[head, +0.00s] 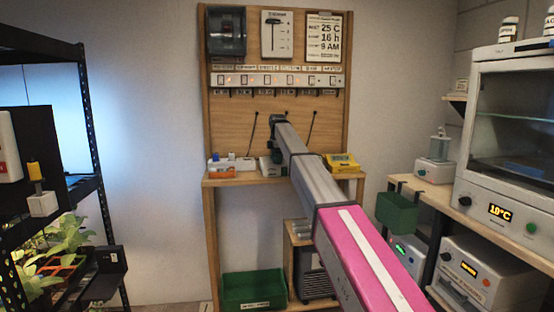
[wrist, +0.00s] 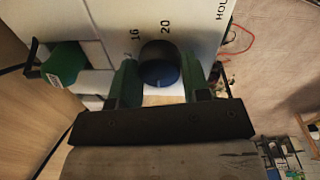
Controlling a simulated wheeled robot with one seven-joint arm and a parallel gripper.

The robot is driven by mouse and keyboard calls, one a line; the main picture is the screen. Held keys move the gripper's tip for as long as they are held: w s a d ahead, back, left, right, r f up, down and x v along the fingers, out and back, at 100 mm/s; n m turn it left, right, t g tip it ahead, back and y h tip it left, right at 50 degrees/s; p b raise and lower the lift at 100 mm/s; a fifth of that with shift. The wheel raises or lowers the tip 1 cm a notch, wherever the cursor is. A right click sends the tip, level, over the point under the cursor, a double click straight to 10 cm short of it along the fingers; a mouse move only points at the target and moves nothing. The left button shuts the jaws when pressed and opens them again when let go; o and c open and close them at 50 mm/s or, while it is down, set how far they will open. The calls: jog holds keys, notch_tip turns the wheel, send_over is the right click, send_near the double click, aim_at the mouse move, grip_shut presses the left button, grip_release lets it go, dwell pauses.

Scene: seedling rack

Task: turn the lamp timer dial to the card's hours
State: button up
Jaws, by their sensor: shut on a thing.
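The lamp timer dial (wrist: 158,62) is a round, dark blue-black knob in the wrist view. It stands out from a white panel (wrist: 110,15) marked 16 and 20 beside the knob. My gripper (wrist: 160,78) has its two green fingers on either side of the dial, shut on it. I cannot make out a pointer mark on the dial, so its setting is unclear. The card (head: 325,38) on the upper right of the wooden board reads 25 C, 16 h and 9 AM. In the head view my arm hides the dial.
A green part (wrist: 65,65) sits close left of my gripper. In the head view a yellow device (head: 342,162) and a white-orange box (head: 232,165) stand on the wooden bench. A green crate (head: 253,290) sits below. A plant rack stands left, ovens right.

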jog(key=m, duration=1.3)
jog(key=shift+w+a+m+h, duration=0.1)
jog(key=shift+m+h, duration=0.2)
jog(key=shift+m, duration=0.1)
jog(key=m, duration=0.7)
jog(key=shift+w+r+g, duration=0.1)
jog(key=shift+g, duration=0.2)
jog(key=m, duration=0.6)
jog(key=shift+m, duration=0.3)
jog(key=o, duration=0.9)
jog(key=shift+r, duration=0.1)
jog(key=r, duration=1)
jog(key=shift+w+a+r, duration=0.1)
jog(key=shift+a+r, duration=0.1)
jog(key=shift+r, duration=0.05)
